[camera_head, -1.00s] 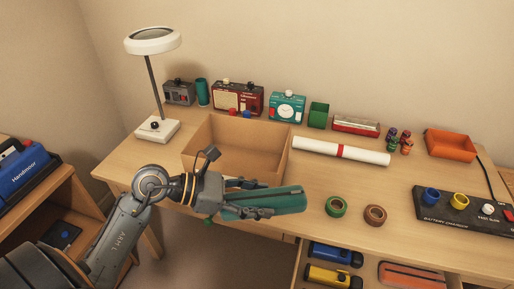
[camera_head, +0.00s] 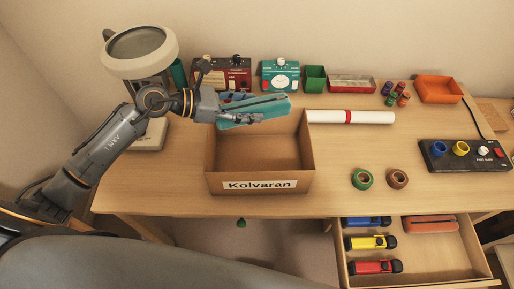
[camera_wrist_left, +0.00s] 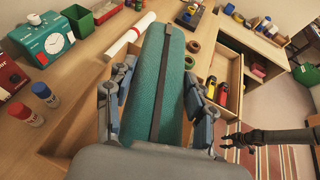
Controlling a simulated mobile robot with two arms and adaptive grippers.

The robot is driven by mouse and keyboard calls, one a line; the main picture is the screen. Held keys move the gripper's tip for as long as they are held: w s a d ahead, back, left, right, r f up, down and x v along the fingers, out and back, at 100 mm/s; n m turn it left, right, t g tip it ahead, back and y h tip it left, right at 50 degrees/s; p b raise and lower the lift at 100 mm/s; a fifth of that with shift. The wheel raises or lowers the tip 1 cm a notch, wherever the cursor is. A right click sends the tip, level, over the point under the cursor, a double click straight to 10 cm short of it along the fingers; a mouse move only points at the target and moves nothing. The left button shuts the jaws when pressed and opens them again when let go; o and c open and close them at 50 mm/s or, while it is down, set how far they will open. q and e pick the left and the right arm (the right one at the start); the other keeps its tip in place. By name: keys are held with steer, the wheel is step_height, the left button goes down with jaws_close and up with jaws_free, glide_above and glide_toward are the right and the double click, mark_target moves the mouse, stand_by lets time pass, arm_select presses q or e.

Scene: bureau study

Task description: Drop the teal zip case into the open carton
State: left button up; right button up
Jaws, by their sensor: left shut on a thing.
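The teal zip case (camera_head: 262,107) is long and rounded, with a dark strip along it. My left gripper (camera_head: 246,113) is shut on it and holds it above the back of the open carton (camera_head: 258,186). In the left wrist view the case (camera_wrist_left: 153,95) lies between the two fingers (camera_wrist_left: 160,98). The brown carton stands on the desk, labelled "Kolvaran", and the inside that shows looks empty. A dark gripper, apparently my right one (camera_wrist_left: 238,140), shows at the right of the left wrist view; its opening is unclear.
A lamp (camera_head: 140,50) stands close to my left arm. A teal timer (camera_head: 280,75), a red radio (camera_head: 222,72) and a green box (camera_head: 315,79) line the back. A white roll (camera_head: 350,117) and tape rolls (camera_head: 362,179) lie right of the carton. A drawer (camera_head: 420,255) is open.

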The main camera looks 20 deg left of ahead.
arm_select(q)
steer(key=shift+s+d+f+b, duration=0.1)
steer(key=shift+d+f+b, duration=0.1)
steer(key=shift+f+b, duration=0.5)
step_height(320, 180, down, 4)
steer(key=shift+a+f+b, duration=0.15)
steer(key=shift+f+b, duration=0.1)
steer(key=shift+b, duration=0.9)
arm_select(e)
steer(key=f, duration=0.2)
steer(key=a+f, duration=0.1)
steer(key=f, duration=0.1)
steer(key=shift+s, duration=0.2)
arm_select(q)
steer(key=o, duration=1.3)
arm_select(e)
steer(key=shift+d, duration=0.5)
steer(key=shift+d, duration=0.1)
arm_select(q)
steer(key=v, duration=1.2)
